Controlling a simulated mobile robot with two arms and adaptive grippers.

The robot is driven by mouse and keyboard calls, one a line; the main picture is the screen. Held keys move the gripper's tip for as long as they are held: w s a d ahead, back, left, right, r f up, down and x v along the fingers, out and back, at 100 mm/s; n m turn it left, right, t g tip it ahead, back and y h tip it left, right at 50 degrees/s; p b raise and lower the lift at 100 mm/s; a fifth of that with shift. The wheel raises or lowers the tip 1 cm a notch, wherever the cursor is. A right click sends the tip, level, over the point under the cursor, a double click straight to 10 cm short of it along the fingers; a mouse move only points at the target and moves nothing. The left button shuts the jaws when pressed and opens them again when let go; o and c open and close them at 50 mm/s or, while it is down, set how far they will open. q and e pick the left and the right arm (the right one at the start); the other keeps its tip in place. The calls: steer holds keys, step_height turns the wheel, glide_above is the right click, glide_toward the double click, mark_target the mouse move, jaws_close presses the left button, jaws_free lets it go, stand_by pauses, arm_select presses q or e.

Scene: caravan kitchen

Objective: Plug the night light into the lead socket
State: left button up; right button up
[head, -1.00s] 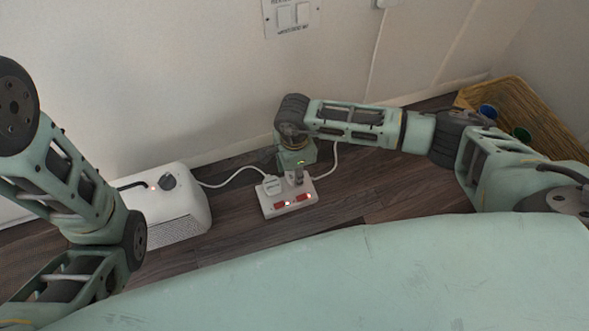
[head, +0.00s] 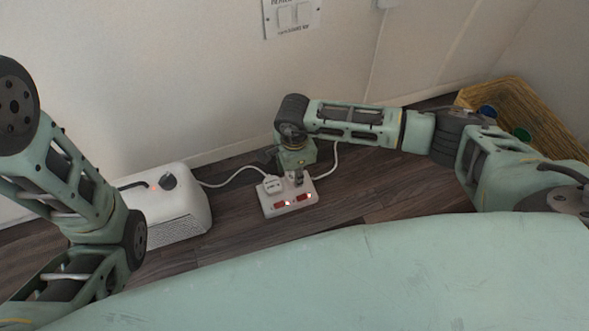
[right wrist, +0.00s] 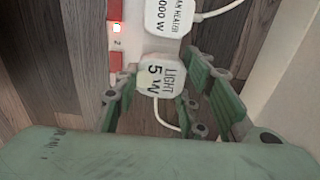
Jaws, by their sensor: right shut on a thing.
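The night light's white plug (right wrist: 163,80), marked "LIGHT 5 W", is between the fingers of my right gripper (right wrist: 158,88), which is shut on it. The lead socket (head: 290,207) is a white strip with red switches on the floor; it also shows in the right wrist view (right wrist: 128,44). My right gripper (head: 298,180) points down at its right-hand outlet. The plug is over or in that outlet; how far in is hidden. The fan heater's plug (right wrist: 169,17) sits beside it, also visible in the head view (head: 272,185). My left gripper is out of view.
A white fan heater (head: 178,212) stands left of the strip, its cord running to the strip. Another white cord passes right of my right gripper. The wall (head: 180,80) is close behind. Wooden floor lies bare right of the strip.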

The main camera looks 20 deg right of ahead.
steer(key=shift+f+b, duration=0.85)
steer(key=shift+f, duration=0.3)
stand_by(0.4)
steer(key=o, duration=1.2)
steer(key=shift+o, duration=0.2)
step_height(320, 180, up, 11)
steer(key=shift+w+f, duration=0.1)
steer(key=shift+r, duration=0.65)
